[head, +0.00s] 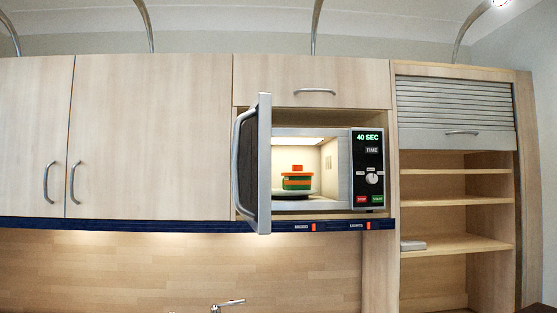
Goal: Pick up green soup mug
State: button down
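A small green and orange container (296,183), which looks like the green soup mug, sits upright inside the lit microwave (367,150). The microwave door (262,165) stands open, swung out at the left of the cavity. My gripper is not in view.
The open door juts out on the left side of the opening. Closed cabinets (150,135) flank it on the left. Open shelves (455,243) are on the right. A tap (229,304) shows at the bottom edge.

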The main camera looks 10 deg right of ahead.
aim_at(289, 183)
jog(key=z, duration=0.15)
jog(key=i, duration=0.9)
jog(key=u, duration=0.05)
